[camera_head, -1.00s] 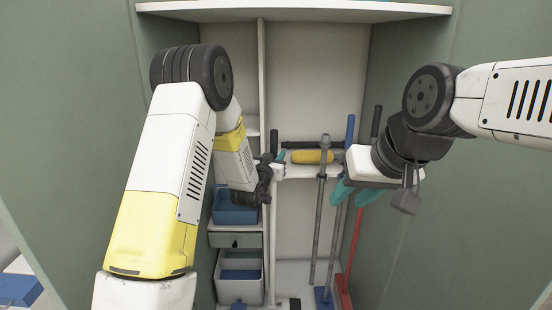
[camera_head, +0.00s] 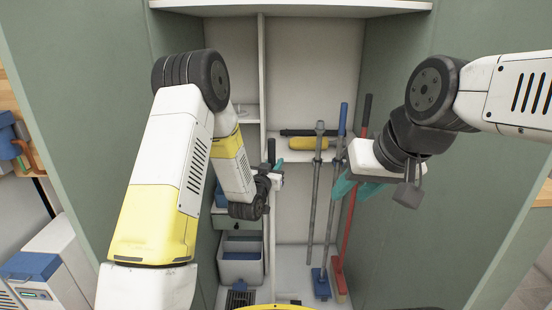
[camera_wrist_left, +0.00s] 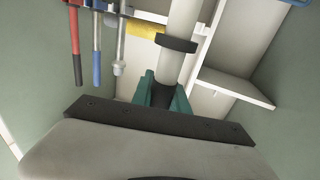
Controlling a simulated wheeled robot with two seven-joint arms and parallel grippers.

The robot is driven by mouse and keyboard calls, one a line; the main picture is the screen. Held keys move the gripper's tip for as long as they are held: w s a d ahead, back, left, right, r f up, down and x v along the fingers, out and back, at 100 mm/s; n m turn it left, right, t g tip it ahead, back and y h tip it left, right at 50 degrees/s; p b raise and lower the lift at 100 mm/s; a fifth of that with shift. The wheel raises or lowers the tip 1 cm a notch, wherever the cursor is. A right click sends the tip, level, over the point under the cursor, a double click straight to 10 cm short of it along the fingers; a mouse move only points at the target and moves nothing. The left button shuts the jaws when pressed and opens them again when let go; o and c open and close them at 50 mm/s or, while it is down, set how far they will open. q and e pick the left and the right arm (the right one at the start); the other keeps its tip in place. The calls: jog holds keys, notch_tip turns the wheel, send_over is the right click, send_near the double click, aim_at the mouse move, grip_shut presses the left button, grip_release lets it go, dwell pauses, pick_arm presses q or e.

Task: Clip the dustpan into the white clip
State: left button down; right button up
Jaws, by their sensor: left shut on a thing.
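My left gripper (camera_head: 277,174) is in front of the cabinet's middle divider. In the left wrist view its teal fingers (camera_wrist_left: 163,92) are shut on a dark handle part, with a pale tube and black ring (camera_wrist_left: 178,44) beyond. This looks like the dustpan's long handle; its dark top (camera_head: 271,151) stands upright above the gripper in the head view. The pan itself I cannot make out for sure. My right gripper (camera_head: 357,189) is at the right side of the cabinet, its teal fingers apart, with nothing seen between them. I cannot pick out the white clip.
A grey pole (camera_head: 316,185), a blue-handled tool (camera_head: 330,220) and a red-handled tool (camera_head: 350,220) stand in the right compartment. A yellow object (camera_head: 308,144) lies on the shelf behind. Bins (camera_head: 240,267) fill the lower left. Green walls close both sides.

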pick_arm(q)
jog(key=w, duration=1.3)
jog(key=shift+w, duration=0.35)
jog(key=shift+w+f, duration=0.15)
jog(key=shift+w, duration=0.35)
dwell(1.2)
jog(key=shift+w, duration=1.1)
jog(key=shift+w, duration=1.4)
dwell(1.0)
jog(key=c, duration=0.7)
grip_release()
jog(key=shift+f, duration=0.1)
